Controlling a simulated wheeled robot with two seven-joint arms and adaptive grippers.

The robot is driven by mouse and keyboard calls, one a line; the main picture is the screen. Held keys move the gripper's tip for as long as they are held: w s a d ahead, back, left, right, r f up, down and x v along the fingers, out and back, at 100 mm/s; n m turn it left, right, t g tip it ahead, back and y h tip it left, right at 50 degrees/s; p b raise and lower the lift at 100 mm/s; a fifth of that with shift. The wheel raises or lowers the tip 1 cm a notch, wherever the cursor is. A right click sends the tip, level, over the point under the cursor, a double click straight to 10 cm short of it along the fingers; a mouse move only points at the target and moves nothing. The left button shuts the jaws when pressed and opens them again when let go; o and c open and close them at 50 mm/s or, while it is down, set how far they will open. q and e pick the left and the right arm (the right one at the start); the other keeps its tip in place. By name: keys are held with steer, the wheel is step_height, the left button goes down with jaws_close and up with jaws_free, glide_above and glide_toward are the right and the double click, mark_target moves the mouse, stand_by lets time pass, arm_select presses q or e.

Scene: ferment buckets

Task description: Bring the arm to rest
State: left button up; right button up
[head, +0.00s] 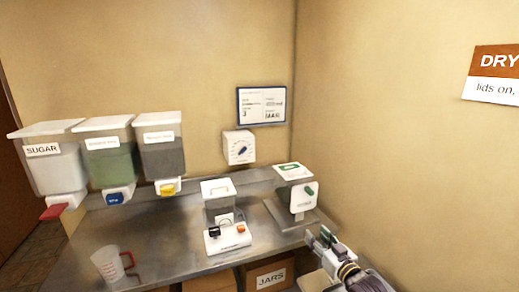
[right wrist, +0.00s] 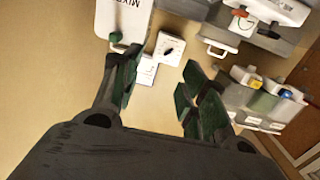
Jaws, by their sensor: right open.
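My right arm comes in at the bottom right of the head view. Its gripper (head: 325,238) is over the right end of the steel counter, in front of the white-and-green machine. In the right wrist view the gripper (right wrist: 160,80) has its two dark fingers with green pads spread apart. Nothing is between the fingers. My left gripper does not show in either view.
The steel counter (head: 160,236) holds a measuring jug (head: 108,265), a lidded machine with knobs (head: 222,212) and a white-and-green machine (head: 297,190). Wall dispensers (head: 110,150) hang at left. A jars box (head: 268,276) is below. The right wall (head: 400,130) is close.

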steer(key=s+f+m+g+h, duration=0.1)
steer(key=s+f+g+h, duration=0.45)
steer(key=s+f, duration=0.75)
steer(key=s+d+f+g, duration=0.1)
steer(key=s+g, duration=0.3)
steer(key=s, duration=0.5)
steer(key=s+d+f+g, duration=0.2)
steer(key=s+g, duration=0.2)
steer(key=s, duration=0.6)
step_height(320, 180, down, 32)
steer(key=s, duration=0.2)
steer(key=s+d+f+g, duration=0.1)
steer(key=s+f, duration=0.9)
steer(key=s, duration=0.1)
steer(key=s+d+f+g, duration=0.1)
steer(key=s+d+f, duration=0.1)
steer(key=s+f, duration=0.9)
steer(key=shift+s+d, duration=0.3)
steer(key=shift+s, duration=0.05)
